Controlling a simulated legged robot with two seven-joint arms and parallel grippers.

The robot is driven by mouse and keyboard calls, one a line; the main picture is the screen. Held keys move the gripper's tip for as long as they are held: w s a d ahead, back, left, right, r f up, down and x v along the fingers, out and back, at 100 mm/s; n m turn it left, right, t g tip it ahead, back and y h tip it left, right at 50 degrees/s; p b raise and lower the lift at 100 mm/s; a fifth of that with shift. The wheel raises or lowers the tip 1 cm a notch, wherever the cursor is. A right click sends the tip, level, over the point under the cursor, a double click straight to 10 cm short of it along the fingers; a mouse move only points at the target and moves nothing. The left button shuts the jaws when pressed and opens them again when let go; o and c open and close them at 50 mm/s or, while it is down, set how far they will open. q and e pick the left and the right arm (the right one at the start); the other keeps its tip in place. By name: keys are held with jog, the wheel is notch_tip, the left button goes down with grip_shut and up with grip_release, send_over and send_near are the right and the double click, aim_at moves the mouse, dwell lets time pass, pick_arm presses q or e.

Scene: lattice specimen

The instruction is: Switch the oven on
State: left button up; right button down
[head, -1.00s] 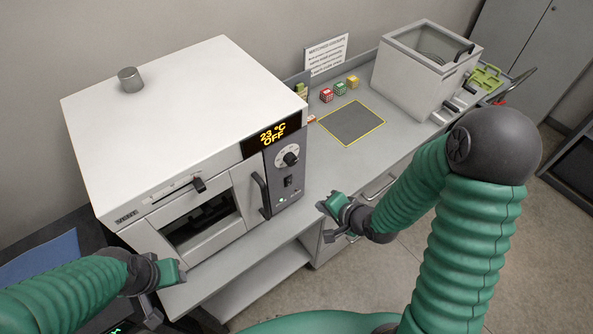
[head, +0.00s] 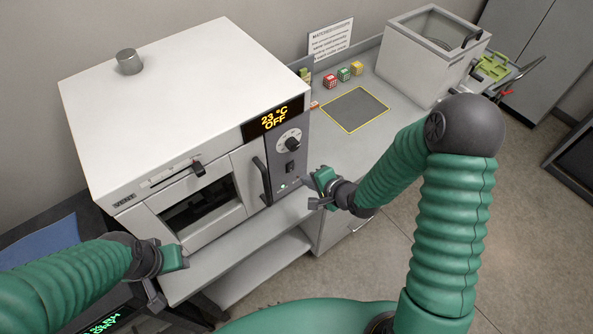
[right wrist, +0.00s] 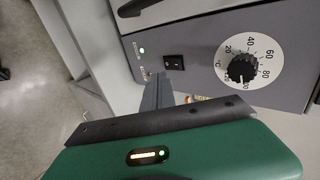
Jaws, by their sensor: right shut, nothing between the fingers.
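The white oven (head: 175,90) stands on the bench, its display (head: 273,119) reading 23 °C OFF. Its dark rocker switch (head: 290,167) sits on the grey panel below the round dial (head: 291,143). The right wrist view also shows the switch (right wrist: 174,62) and the dial (right wrist: 242,68). My right gripper (head: 312,190) is shut and empty, just right of and below the switch; in the wrist view its fingers (right wrist: 158,92) point at the panel near the switch. Contact cannot be told. My left gripper (head: 168,278) is at the oven's lower front left; its fingers are unclear.
The oven door handle (head: 261,181) juts out left of the switch. A metal cylinder (head: 129,61) stands on the oven. Right of it are small cubes (head: 344,74), a yellow-edged dark mat (head: 354,109) and a lidded grey box (head: 432,57).

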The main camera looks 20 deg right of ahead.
aim_at(292, 165)
jog(key=w, duration=0.1)
jog(key=w+p, duration=0.1)
jog(key=w, duration=0.1)
jog(key=w+a+f+p, duration=0.1)
jog(key=w, duration=0.1)
jog(key=shift+w+a, duration=0.15)
jog(key=shift+a, duration=0.15)
jog(key=shift+a, duration=0.1)
jog(key=shift+w+r, duration=0.1)
jog(key=shift+w+a, duration=0.1)
jog(key=shift+w, duration=0.1)
jog(key=shift+d+r, duration=0.1)
jog(key=shift+d, duration=0.1)
